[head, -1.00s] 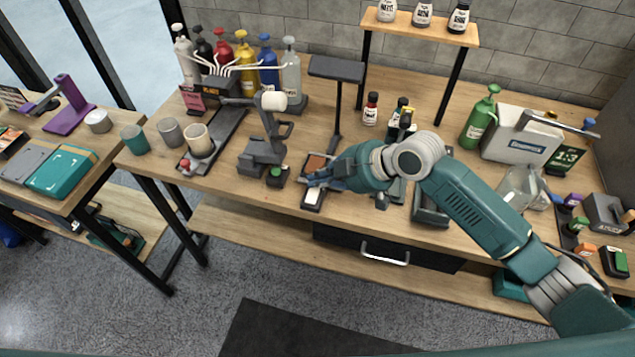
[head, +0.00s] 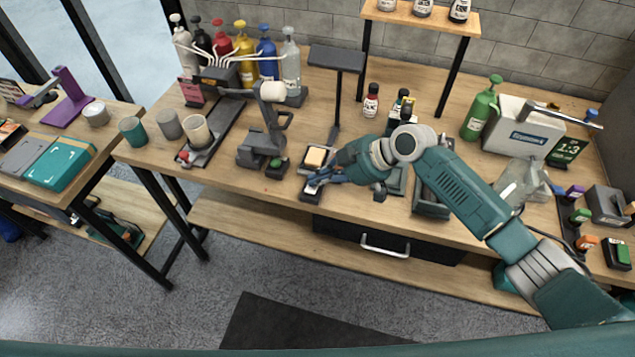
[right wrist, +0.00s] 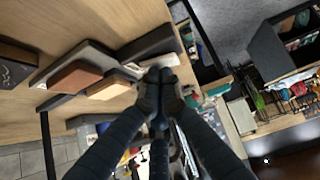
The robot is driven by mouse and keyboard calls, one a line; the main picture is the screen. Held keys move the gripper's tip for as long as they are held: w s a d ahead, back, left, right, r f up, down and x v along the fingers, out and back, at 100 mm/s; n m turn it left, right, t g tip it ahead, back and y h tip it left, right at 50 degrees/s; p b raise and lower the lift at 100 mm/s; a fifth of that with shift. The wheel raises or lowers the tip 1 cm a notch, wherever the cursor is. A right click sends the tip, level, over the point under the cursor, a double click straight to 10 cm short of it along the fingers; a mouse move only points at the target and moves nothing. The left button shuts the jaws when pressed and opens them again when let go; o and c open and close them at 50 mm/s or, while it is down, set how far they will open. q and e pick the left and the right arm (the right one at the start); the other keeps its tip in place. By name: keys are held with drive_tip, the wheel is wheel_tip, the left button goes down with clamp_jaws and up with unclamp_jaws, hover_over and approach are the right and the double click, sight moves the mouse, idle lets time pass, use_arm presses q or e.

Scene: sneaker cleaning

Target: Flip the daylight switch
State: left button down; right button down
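The daylight switch (head: 310,193) is a small dark box near the table's front edge, and its light rocker is largely covered by my fingers in the head view. It also shows in the right wrist view (right wrist: 147,45), with a pale part by the fingertips. My right gripper (head: 314,182) is over the switch, its fingertips at or very near it; contact is hard to tell. In the right wrist view its fingers (right wrist: 160,78) are together with nothing visible between them. Behind the switch is a tray with a pale tan block (head: 316,157). My left gripper is out of view.
A dark flat-topped lamp on a post (head: 337,60) stands behind the switch. A grey machine (head: 262,145) and a green-topped button box (head: 277,167) are to the left. A drawer handle (head: 385,246) is below the table edge.

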drive_tip(key=shift+w+d+f+m+g+y+b, duration=0.1)
drive_tip(key=shift+w+f+m+g+y+b, duration=0.2)
drive_tip(key=shift+w+m+g+b, duration=0.45)
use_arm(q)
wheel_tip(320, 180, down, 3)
use_arm(e)
drive_tip(key=shift+s+n, duration=0.35)
drive_tip(key=shift+r, duration=0.1)
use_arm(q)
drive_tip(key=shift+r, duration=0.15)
use_arm(e)
drive_tip(key=shift+s, duration=0.1)
